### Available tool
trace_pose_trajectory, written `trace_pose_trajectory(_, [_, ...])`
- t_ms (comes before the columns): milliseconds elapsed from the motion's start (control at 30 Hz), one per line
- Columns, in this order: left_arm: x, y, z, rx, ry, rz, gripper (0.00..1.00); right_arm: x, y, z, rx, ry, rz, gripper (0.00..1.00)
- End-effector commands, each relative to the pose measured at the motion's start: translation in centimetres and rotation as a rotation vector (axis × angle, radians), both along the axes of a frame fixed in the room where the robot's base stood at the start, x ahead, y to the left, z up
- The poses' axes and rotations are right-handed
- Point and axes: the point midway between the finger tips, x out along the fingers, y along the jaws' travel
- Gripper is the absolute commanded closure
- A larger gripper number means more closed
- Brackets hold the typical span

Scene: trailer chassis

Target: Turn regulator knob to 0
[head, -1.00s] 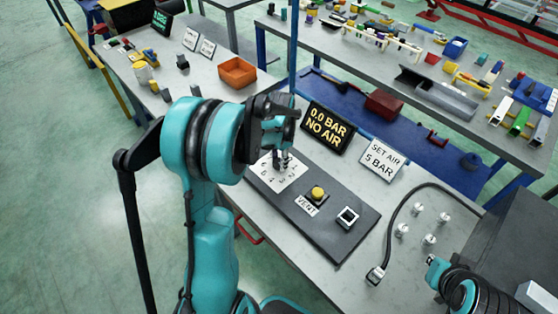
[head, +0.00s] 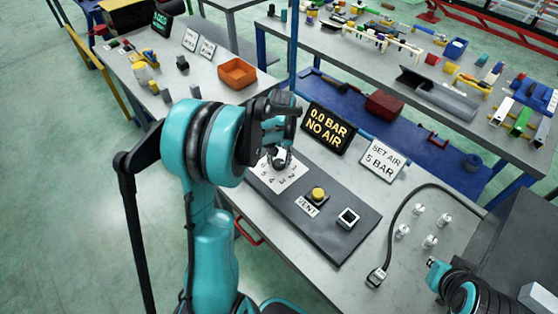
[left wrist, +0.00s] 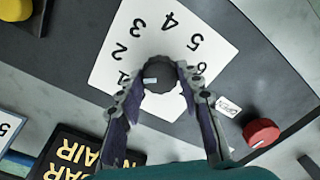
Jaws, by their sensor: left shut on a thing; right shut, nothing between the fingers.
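The regulator knob (left wrist: 160,76) is dark and round, on a white dial plate (left wrist: 118,50) numbered around it. Its small pale mark lies toward the 1 side in the left wrist view. My left gripper (left wrist: 161,82) is shut on the knob, one finger on each side. In the head view my left gripper (head: 280,160) stands over the dial plate (head: 270,176) and hides the knob. A display (head: 329,128) reads "0.0 BAR NO AIR". My right gripper (head: 437,272) is shut and empty at lower right; its fingers are hard to make out.
A "SET AIR 5 BAR" sign (head: 383,160) stands behind. A red round part (left wrist: 262,132) is beside the fingers.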

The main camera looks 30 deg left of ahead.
Motion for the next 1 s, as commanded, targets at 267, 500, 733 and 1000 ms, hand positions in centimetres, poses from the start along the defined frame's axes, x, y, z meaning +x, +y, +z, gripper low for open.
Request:
trace_pose_trajectory(267, [0.02,0.05,0.0,0.0,0.0,0.261,0.94,0.0,0.0,-0.14,0.0,0.0,0.0,1.0])
trace_pose_trajectory(500, [0.02,0.07,0.0,-0.001,-0.001,0.488,0.94,0.0,0.0,-0.22,0.0,0.0,0.0,1.0])
trace_pose_trajectory(733, [0.01,0.09,0.0,-0.001,0.0,0.686,0.94,0.0,0.0,-0.28,0.0,0.0,0.0,1.0])
trace_pose_trajectory(1000, [0.0,0.12,0.0,-0.001,-0.001,0.857,0.94,0.0,0.0,-0.32,0.0,0.0,0.0,1.0])
